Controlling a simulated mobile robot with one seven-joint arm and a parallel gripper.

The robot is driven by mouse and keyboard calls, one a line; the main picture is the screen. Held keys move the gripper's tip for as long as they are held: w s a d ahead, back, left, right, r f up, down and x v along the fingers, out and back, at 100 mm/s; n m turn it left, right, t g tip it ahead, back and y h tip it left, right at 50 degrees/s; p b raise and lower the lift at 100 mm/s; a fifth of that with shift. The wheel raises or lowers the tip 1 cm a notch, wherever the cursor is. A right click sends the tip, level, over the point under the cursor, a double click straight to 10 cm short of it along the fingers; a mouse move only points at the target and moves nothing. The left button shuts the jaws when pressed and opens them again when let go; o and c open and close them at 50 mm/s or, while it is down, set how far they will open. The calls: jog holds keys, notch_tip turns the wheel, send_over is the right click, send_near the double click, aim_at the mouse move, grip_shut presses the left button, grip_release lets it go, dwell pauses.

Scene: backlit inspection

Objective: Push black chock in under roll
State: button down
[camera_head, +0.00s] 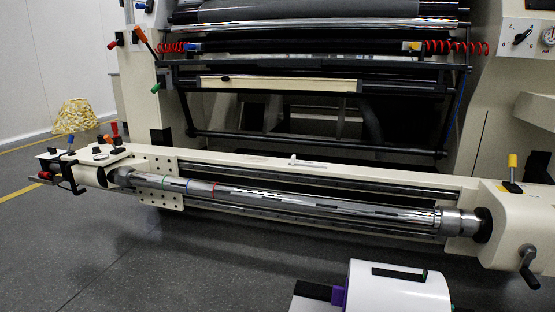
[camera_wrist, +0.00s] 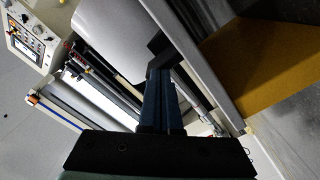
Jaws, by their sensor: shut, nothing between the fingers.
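In the wrist view a large pale roll (camera_wrist: 108,34) fills the upper middle. A black block (camera_wrist: 158,43), which looks like the chock, is at its lower right side. Whether it touches the roll or lies under it is unclear. My gripper (camera_wrist: 159,72) is shut and empty, its dark fingers pointing at the block. The fingertips look close to it; contact cannot be told. My gripper is not clearly visible there.
A cream machine with a long metal shaft (camera_head: 290,196) stands beyond, with a crank handle (camera_head: 528,262) at right. A patterned yellow lampshade-like object (camera_head: 74,116) is at left. Grey floor (camera_head: 170,265) is open in front. A brown surface (camera_wrist: 275,70) is at right in the wrist view.

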jog(key=shift+b+x, duration=1.95)
jog(key=shift+x, duration=2.05)
jog(key=shift+s, duration=0.1)
jog(key=shift+p+v, duration=0.85)
jog(key=shift+v, duration=1.1)
